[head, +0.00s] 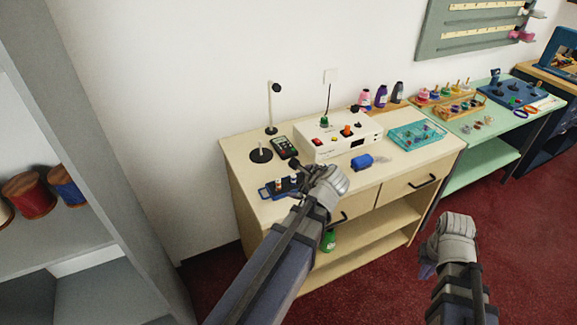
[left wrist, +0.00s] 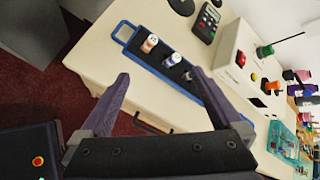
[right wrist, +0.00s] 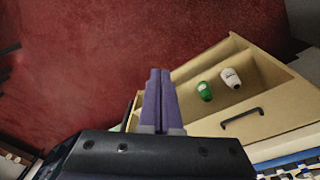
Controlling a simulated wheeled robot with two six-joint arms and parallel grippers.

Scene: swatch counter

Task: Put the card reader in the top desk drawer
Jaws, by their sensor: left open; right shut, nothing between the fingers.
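The card reader (head: 285,147), a dark handheld device with a keypad, lies on the wooden desk (head: 240,155) left of a white box; it also shows at the top of the left wrist view (left wrist: 204,22). My left gripper (head: 318,172) is open and empty over the desk's front part, nearer me than the reader. Its fingers (left wrist: 162,85) show apart in the left wrist view. The desk's drawer front (head: 400,190) with a dark handle appears shut; another handle shows partly behind my left arm. My right gripper (right wrist: 158,85) is shut and empty, off the desk's front.
A blue-rimmed tray (left wrist: 124,35) with small bottles lies between my left gripper and the reader. A green bottle (right wrist: 204,91) and a white bottle (right wrist: 231,78) sit in the desk's open shelf.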

